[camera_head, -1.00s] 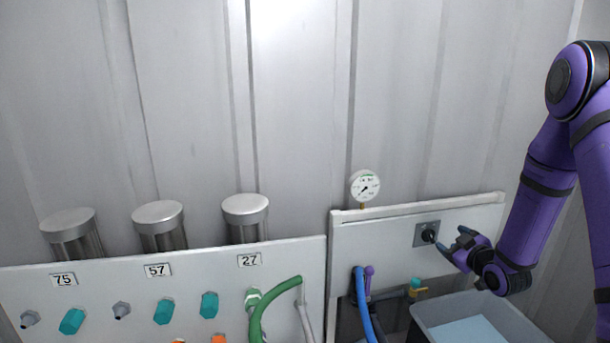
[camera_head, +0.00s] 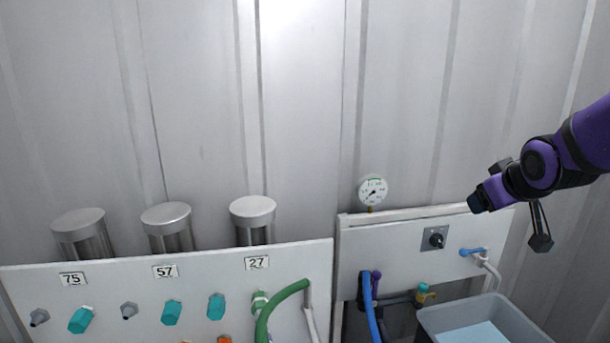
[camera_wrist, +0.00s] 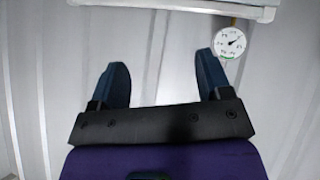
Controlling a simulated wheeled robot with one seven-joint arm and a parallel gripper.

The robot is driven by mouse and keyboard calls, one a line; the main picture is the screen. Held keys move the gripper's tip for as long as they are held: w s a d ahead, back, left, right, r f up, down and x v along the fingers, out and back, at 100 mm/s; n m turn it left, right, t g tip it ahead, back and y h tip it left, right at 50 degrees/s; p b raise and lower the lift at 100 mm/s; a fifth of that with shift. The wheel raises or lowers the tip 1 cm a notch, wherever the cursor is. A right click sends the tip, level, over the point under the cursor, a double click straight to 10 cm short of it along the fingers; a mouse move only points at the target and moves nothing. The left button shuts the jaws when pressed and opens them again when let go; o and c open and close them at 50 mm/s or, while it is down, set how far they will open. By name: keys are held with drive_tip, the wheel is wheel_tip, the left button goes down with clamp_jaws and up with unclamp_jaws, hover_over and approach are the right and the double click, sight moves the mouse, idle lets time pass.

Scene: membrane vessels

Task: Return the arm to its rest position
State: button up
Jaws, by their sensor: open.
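My gripper (camera_head: 476,203) is at the right of the head view, on my purple arm, in front of the wall above the right panel's top edge. One dark fingertip shows clearly there. In the wrist view my gripper (camera_wrist: 166,82) has two dark blue fingers spread wide apart with only grey wall between them. It is open and empty. The black rotary knob (camera_head: 437,240) on its square plate sits on the right panel, below and left of my gripper, with clear space between them.
A pressure gauge (camera_head: 373,190) stands above the right panel (camera_head: 390,259); it also shows in the wrist view (camera_wrist: 230,42). A grey bin (camera_head: 500,311) holds light blue liquid. A blue-handled tap (camera_head: 472,252) is above it. Metal vessels (camera_head: 168,228) and a green hose (camera_head: 278,308) are left.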

drive_tip(key=s+a+r+m+g, duration=0.1)
drive_tip(key=s+a+r+g, duration=0.1)
drive_tip(key=s, duration=0.9)
drive_tip(key=s+a+r+m+g+y, duration=0.1)
drive_tip(key=s+a, duration=0.3)
drive_tip(key=s, duration=0.7)
drive_tip(key=shift+s+r+m+g, duration=0.4)
drive_tip(key=shift+r+g, duration=0.4)
